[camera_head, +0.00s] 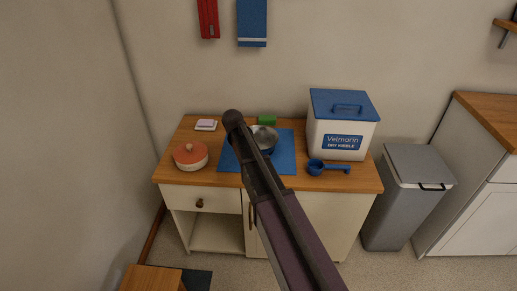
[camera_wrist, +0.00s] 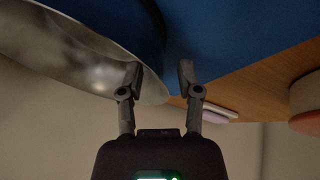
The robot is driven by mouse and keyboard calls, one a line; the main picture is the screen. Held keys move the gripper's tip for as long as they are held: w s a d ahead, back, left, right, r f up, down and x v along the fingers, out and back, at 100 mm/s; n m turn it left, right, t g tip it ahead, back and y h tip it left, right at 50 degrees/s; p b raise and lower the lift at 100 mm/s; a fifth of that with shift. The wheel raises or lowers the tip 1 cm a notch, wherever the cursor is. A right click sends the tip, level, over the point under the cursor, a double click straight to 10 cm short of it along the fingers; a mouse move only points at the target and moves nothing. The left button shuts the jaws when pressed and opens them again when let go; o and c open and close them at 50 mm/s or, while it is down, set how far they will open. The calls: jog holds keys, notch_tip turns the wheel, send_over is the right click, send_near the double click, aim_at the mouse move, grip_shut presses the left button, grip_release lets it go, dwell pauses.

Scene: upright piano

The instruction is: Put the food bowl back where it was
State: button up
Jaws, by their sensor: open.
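The food bowl (camera_head: 267,136) has a shiny metal inside and a blue outside. In the head view it sits on a blue mat (camera_head: 285,169) on the cabinet top, partly hidden by my arm. In the wrist view the bowl (camera_wrist: 85,50) fills the upper left, its rim slanting down to the right. My gripper (camera_wrist: 159,72) is open in the wrist view. Its left finger overlaps the bowl's inside and its right finger lies over the blue outside the rim, so the rim shows between them. I cannot tell if either finger touches. The head view does not clearly show the fingers.
A kibble bin (camera_head: 342,125) and blue scoop (camera_head: 329,168) stand right of the mat. A grey trash bin (camera_head: 410,205) stands beside the cabinet.

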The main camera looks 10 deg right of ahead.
jog(key=shift+w+d+f+b, duration=0.1)
jog(key=shift+w+f+b, duration=0.2)
jog(key=shift+f, duration=0.2)
grip_shut()
dwell(0.3)
